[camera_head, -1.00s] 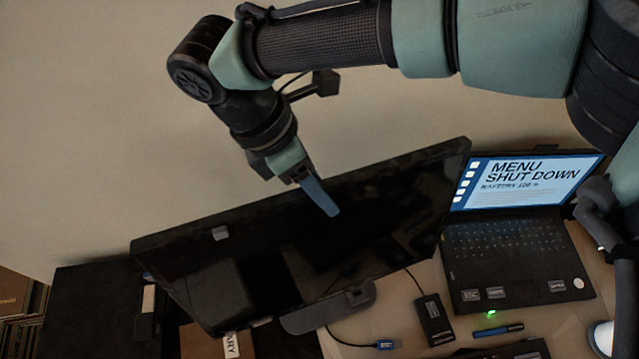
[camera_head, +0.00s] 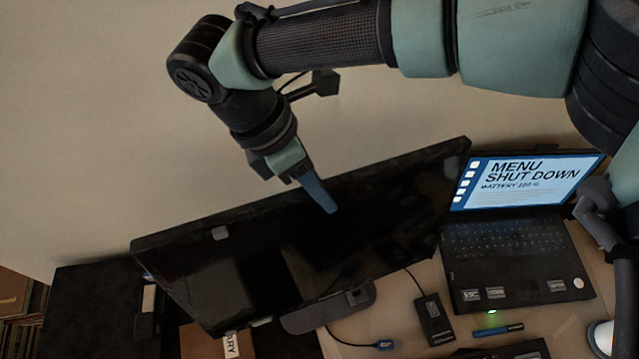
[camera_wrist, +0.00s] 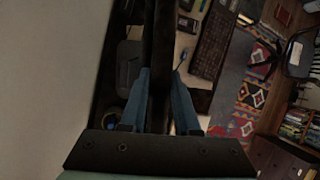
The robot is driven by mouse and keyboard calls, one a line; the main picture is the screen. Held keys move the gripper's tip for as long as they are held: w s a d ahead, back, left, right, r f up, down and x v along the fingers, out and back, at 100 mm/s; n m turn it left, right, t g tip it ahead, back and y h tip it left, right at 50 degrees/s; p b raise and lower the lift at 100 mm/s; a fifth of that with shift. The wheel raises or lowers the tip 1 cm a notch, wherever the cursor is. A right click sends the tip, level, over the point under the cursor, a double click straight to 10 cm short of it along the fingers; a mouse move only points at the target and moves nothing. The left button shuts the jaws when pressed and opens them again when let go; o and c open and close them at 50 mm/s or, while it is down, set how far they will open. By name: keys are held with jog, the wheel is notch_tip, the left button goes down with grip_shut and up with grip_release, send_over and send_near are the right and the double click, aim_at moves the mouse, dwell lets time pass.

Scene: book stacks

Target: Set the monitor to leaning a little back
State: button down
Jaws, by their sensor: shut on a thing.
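The monitor (camera_head: 290,255) is a wide black screen on a stand, its dark face turned toward the head camera. Its stand foot (camera_head: 330,309) shows below the screen's lower edge. My gripper (camera_head: 328,200) reaches down onto the screen's upper edge from behind the top, with one blue finger in front of the screen. In the wrist view my gripper (camera_wrist: 161,85) has its two blue fingers on either side of the thin dark monitor edge (camera_wrist: 158,80), shut on it. The head view hides the other finger behind the screen.
An open laptop (camera_head: 515,240) with a lit menu screen stands right of the monitor. A small black box (camera_head: 434,318) with a cable and a blue pen (camera_head: 498,330) lie on the desk in front. A pale wall (camera_head: 90,120) is behind the monitor.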

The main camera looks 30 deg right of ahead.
dwell(0.6)
jog(key=shift+s+r+p, duration=0.15)
jog(key=shift+s+p, duration=0.15)
jog(key=shift+p, duration=0.5)
jog(key=shift+t, duration=0.3)
jog(key=c, duration=0.6)
grip_release()
jog(key=shift+c, duration=0.2)
jog(key=b+v, duration=0.2)
jog(key=v, duration=1.1)
